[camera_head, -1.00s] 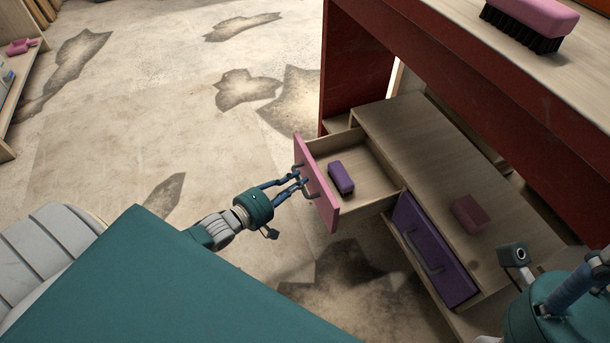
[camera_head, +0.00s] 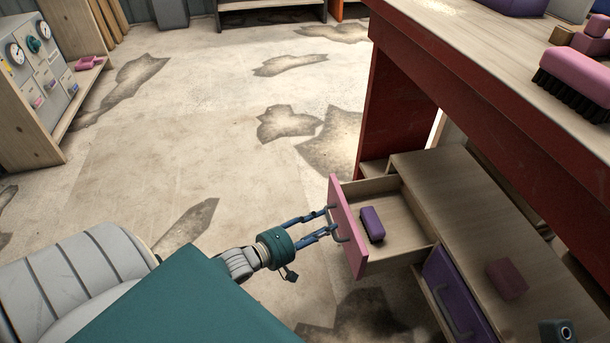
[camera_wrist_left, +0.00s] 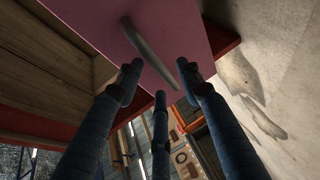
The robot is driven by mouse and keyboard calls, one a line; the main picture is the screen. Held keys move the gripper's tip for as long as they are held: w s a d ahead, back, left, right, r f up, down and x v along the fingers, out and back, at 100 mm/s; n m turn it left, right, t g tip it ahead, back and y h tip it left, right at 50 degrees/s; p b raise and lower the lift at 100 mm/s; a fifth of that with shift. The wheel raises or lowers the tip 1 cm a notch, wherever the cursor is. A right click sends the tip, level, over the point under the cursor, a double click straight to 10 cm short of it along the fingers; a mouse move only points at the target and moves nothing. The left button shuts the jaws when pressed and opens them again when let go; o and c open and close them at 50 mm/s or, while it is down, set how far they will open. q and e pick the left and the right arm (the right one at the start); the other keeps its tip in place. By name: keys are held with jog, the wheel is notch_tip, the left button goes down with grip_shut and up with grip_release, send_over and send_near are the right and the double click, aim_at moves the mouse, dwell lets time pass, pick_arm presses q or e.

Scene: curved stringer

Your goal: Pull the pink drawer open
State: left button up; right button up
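My left gripper (camera_head: 334,222) is at the handle, in front of the drawer. Its blue fingers are apart in both views, with the handle's lower end near the gap between the fingertips. Contact with the handle cannot be told. My right gripper's fingers are not in view.
A purple drawer (camera_head: 455,292) sits beside the pink one, with a dark pink block (camera_head: 507,278) on the cabinet top. A red workbench (camera_head: 480,95) with a pink brush (camera_head: 578,75) stands above. The stained floor (camera_head: 200,150) at left is clear.

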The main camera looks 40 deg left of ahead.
pick_arm(q)
jog(key=v, duration=1)
jog(key=shift+s, duration=0.1)
